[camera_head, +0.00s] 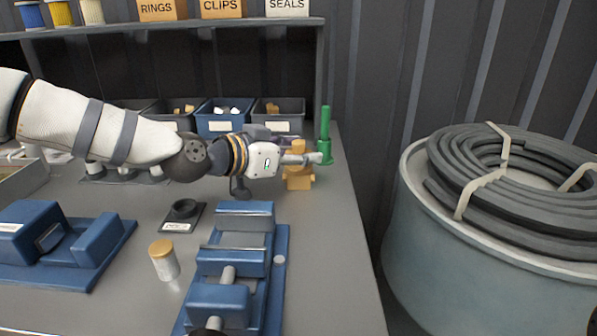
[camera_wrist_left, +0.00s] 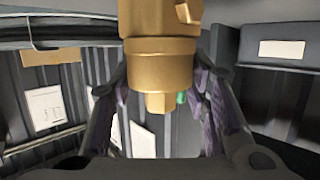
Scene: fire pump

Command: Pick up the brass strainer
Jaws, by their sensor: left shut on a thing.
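The brass strainer (camera_head: 298,178) is a stepped, gold-coloured fitting near the right side of the bench in the head view. My left gripper (camera_head: 300,158) reaches it from the left and is shut on it, with a finger across its upper part. In the left wrist view the strainer (camera_wrist_left: 160,65) fills the top middle, its narrow end between the two dark fingers (camera_wrist_left: 160,105). The finger contacts are partly hidden. I cannot tell whether the strainer touches the bench. My right gripper is in neither view.
A green upright piece (camera_head: 325,145) stands close behind the strainer. Bins (camera_head: 278,110) line the back under a shelf (camera_head: 170,27). A blue vise (camera_head: 235,265) and a tan-lidded jar (camera_head: 164,262) are in front. A hose coil (camera_head: 510,165) lies on a drum to the right.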

